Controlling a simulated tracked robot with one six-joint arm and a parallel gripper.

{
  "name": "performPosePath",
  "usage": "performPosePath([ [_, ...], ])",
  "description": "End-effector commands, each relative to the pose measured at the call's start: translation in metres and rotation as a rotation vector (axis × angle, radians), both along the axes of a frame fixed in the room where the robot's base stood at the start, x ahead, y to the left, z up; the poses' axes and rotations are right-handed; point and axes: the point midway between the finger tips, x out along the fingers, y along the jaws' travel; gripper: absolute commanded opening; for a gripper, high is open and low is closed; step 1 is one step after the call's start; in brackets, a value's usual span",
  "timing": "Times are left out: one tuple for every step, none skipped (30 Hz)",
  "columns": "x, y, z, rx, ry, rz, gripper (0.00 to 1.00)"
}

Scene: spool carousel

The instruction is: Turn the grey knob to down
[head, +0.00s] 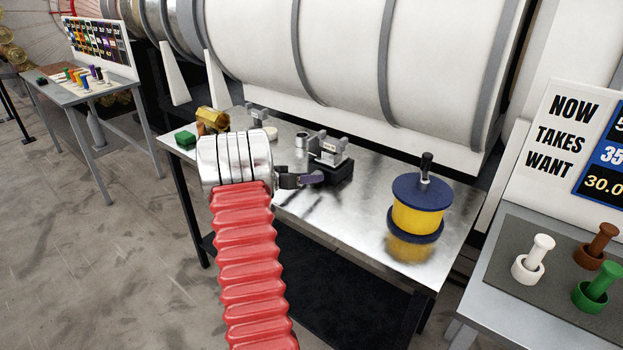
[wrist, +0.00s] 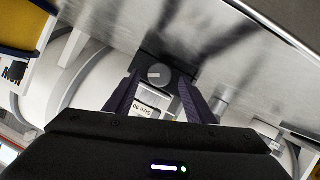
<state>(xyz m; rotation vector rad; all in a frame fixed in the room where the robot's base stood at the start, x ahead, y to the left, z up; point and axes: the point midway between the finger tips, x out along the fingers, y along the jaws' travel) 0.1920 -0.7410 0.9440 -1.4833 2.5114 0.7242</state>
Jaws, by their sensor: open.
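The grey knob (wrist: 156,75) is a dark round disc with a short pale mark lying nearly level in the wrist view. It sits on the front of a black block, beside a pale printed label (wrist: 146,110). My gripper (wrist: 159,82) is open, its two purple fingers apart with the knob showing between their tips. I cannot tell whether they touch it. In the head view, my gripper (head: 318,178) is just in front of the black-based fixture (head: 335,168) on the metal bench. The knob's face is not visible there.
A blue and yellow spool (head: 418,215) stands at the right of the bench (head: 370,220). A green block (head: 185,139) and a brass piece (head: 212,120) lie at the left. A large white drum (head: 350,50) is behind. Pegs stand on a right-hand table (head: 490,290).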

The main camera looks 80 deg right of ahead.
Motion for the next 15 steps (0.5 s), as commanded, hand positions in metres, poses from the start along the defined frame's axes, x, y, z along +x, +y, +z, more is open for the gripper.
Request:
performPosePath([
  [0.005,0.007,0.003,0.0,0.001,0.003,0.5],
  [0.008,0.01,0.005,-0.001,0.001,0.003,0.5],
  [0.011,0.015,0.008,-0.001,0.0,0.002,0.5],
  [0.014,0.02,0.009,0.0,0.0,0.002,0.5],
  [0.016,0.024,0.011,0.0,0.0,0.002,0.5],
  [0.02,0.03,0.014,0.0,-0.001,0.003,0.5],
  [0.023,0.034,0.015,-0.001,0.0,0.002,0.5],
  [0.025,0.038,0.017,-0.001,0.001,0.003,0.5],
  [0.029,0.044,0.019,0.0,0.0,0.002,0.5],
  [0.032,0.048,0.021,-0.001,-0.001,0.002,0.5],
  [0.034,0.052,0.023,-0.001,-0.001,0.002,0.5],
  [0.038,0.057,0.025,0.0,0.0,0.002,0.5],
  [0.041,0.062,0.027,-0.001,0.001,0.003,0.5],
  [0.043,0.066,0.029,-0.001,0.0,0.002,0.5],
  [0.046,0.071,0.031,-0.001,-0.001,0.002,0.5],
])
